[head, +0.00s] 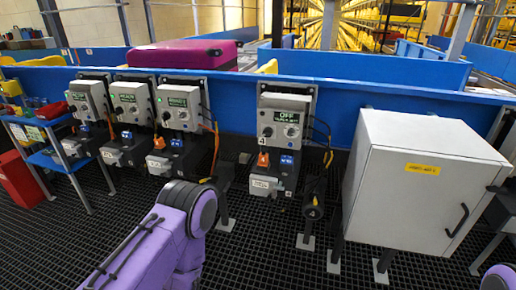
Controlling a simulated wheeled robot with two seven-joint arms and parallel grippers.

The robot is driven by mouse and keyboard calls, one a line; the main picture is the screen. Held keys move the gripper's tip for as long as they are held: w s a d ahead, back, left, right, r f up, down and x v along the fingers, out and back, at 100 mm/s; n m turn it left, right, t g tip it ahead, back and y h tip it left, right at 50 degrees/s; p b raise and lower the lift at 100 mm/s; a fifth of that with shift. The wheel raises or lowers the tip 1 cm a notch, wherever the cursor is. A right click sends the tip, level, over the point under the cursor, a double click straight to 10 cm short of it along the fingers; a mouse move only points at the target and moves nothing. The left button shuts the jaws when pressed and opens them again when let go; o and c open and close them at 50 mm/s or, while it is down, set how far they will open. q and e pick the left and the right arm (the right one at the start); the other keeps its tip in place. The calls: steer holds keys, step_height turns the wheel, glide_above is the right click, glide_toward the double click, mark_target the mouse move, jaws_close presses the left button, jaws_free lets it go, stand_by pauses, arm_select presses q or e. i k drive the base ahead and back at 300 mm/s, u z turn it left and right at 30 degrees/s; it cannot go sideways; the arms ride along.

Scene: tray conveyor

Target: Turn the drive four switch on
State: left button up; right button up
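The drive four unit (284,130) stands on a post in front of the blue conveyor wall, right of the other drive units. It has a grey box with a small display (288,117) that seems to read OFF, and round knobs below it. Under that are an orange part (263,159), a blue part (287,161) and a label with a 4 (262,183). I cannot tell the switch position from its small details. My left arm's purple links are at the lower centre, short of the unit. Neither gripper shows in the head view.
Several similar drive units stand left, the nearest (178,108) with a green light. A white cabinet (425,185) stands right of drive four. A blue shelf (62,160) and red bin (20,180) are far left. A magenta suitcase (185,54) lies behind the blue wall. Dark grating covers the floor.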

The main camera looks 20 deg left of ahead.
mark_target(268, 132)
steer(key=z, duration=0.1)
steer(key=k, duration=0.5)
steer(key=u, duration=1.15)
steer(key=i, duration=1.65)
steer(key=z, duration=0.65)
